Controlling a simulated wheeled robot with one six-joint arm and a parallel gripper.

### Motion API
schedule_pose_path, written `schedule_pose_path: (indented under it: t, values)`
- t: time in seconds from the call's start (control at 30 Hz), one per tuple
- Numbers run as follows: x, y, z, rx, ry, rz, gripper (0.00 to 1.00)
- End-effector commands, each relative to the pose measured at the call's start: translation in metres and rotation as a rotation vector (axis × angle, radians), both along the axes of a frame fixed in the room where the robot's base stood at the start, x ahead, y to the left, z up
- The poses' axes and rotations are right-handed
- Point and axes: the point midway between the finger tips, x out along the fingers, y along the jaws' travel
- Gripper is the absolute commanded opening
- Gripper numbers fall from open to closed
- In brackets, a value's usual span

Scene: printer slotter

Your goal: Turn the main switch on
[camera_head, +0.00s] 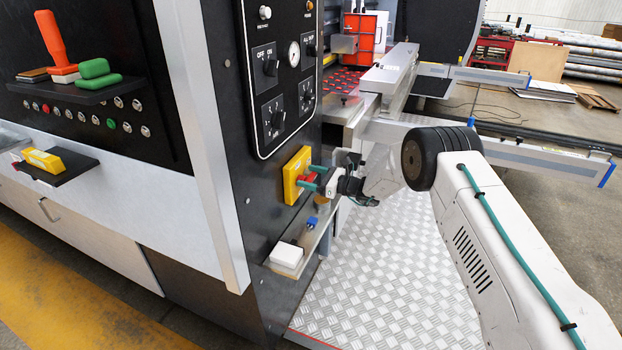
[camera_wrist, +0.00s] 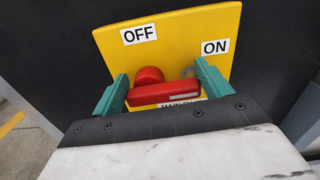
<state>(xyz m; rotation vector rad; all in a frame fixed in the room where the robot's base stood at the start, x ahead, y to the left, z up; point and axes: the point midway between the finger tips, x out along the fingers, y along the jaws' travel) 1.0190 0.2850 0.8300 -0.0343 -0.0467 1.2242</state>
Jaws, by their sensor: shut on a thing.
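The main switch is a yellow plate (camera_head: 292,172) with a red handle (camera_head: 307,178) on the black machine panel. In the wrist view the plate (camera_wrist: 185,40) carries an OFF label at upper left and an ON label at upper right. The red handle (camera_wrist: 165,93) lies nearly crosswise there, with a round red part (camera_wrist: 148,75) behind its left half. My gripper (camera_head: 312,180) is at the switch, its teal fingers shut on the handle, one at each end. A lower label is mostly hidden by the handle and gripper.
Below the switch, a ledge holds a white box (camera_head: 286,256) and a small blue item (camera_head: 312,222). Black rotary knobs (camera_head: 270,67) sit on the panel above. A grey machine rail (camera_head: 390,70) stands behind my gripper. Checkered metal floor (camera_head: 385,290) lies clear at right.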

Motion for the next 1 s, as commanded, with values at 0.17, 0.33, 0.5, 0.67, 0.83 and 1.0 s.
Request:
schedule_pose_path:
  t: [0.17,0.33,0.5,0.67,0.83,1.0]
  values:
    - [-0.0052,-0.0024,-0.0202,-0.004,0.072,-0.004,0.55]
    - [-0.0054,-0.0024,-0.0205,-0.001,0.083,-0.003,0.55]
    - [-0.0056,-0.0022,-0.0206,0.0,0.084,-0.003,0.55]
    - [-0.0057,-0.0019,-0.0207,0.0,0.084,-0.002,0.83]
    - [-0.0057,-0.0018,-0.0206,0.0,0.084,-0.002,0.99]
    - [-0.0056,-0.0023,-0.0204,0.0,0.084,-0.003,0.99]
